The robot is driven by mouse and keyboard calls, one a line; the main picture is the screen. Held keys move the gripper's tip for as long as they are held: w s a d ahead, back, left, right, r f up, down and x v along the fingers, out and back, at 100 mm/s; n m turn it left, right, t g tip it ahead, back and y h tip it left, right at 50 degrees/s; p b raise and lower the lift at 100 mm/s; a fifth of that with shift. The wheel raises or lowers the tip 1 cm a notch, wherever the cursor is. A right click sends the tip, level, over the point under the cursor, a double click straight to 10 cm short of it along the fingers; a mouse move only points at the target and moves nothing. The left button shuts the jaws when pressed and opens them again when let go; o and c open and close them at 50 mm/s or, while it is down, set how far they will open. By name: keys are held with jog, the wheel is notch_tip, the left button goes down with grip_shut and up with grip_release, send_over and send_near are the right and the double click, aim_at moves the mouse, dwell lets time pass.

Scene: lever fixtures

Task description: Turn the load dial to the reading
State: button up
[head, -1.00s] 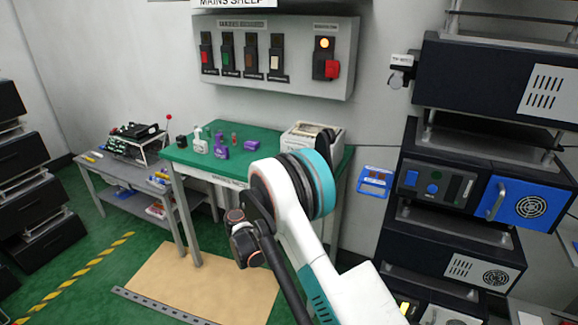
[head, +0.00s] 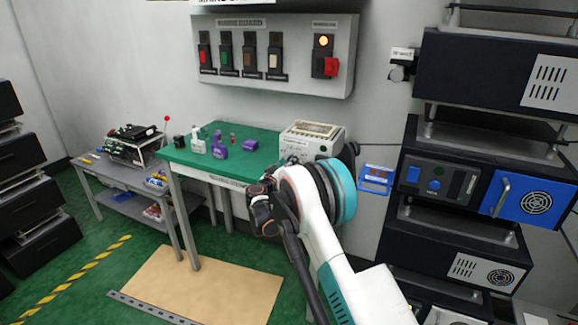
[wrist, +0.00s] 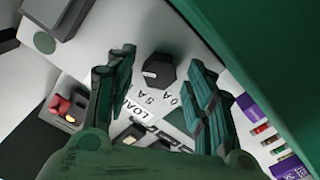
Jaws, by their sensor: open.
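The load dial (wrist: 158,72) is a black knob with a white pointer mark, on a pale panel lettered "LOAD", "5 A" and "0 A" in the wrist view. The dial lies between and beyond the fingertips of my gripper (wrist: 160,90), which is open with a finger on each side. I cannot tell whether either finger touches it. In the head view, the pale instrument box (head: 312,141) stands at the right end of the green bench (head: 255,160). My gripper (head: 262,207) is in front of the bench there, its fingers hard to make out.
Purple items (head: 220,147) and small bottles stand on the bench's left part. A wall switch panel (head: 275,52) hangs above; a dark equipment rack (head: 440,175) stands right.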

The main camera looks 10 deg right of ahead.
jog(key=c, duration=1.1)
jog(key=shift+o, duration=0.2)
